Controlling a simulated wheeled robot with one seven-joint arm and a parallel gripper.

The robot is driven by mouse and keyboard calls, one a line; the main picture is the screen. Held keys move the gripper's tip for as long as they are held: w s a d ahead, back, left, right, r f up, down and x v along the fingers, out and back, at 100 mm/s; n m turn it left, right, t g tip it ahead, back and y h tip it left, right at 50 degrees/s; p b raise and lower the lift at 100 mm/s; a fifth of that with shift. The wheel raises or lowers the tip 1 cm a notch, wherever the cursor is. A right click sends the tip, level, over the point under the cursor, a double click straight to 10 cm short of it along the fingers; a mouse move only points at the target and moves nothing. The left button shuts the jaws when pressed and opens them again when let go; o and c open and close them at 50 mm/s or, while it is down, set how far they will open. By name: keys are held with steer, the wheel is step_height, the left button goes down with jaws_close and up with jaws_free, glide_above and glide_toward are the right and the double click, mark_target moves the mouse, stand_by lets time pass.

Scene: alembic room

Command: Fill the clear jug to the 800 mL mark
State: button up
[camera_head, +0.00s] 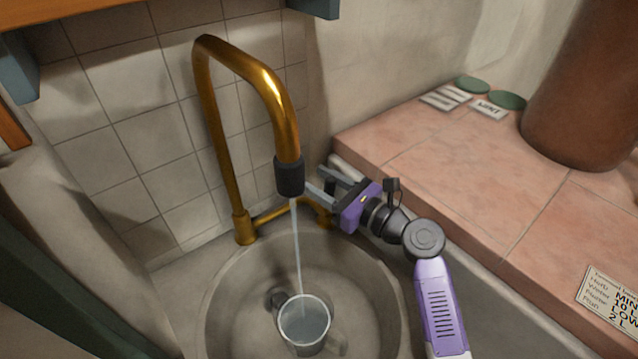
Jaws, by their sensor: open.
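The clear jug (305,325) stands upright in the round sink basin (232,292), below the tap. A thin stream of water (297,250) falls from the dark nozzle of the brass tap (283,110) into the jug. There is water in the jug, but its level against any marks cannot be read. My gripper (318,184) is open and empty, just right of the tap nozzle and above the sink's back rim. The brass handle (316,206) at the tap's base is just below my gripper's fingers; I cannot tell whether they touch.
A pink tiled counter (455,160) lies to the right, with a large brown vessel (585,90), green discs (507,99) and small paper labels (446,98). A printed card (612,298) is at the lower right. A tiled wall (150,130) stands behind the tap.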

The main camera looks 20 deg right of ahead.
jaws_close()
stand_by(1.4)
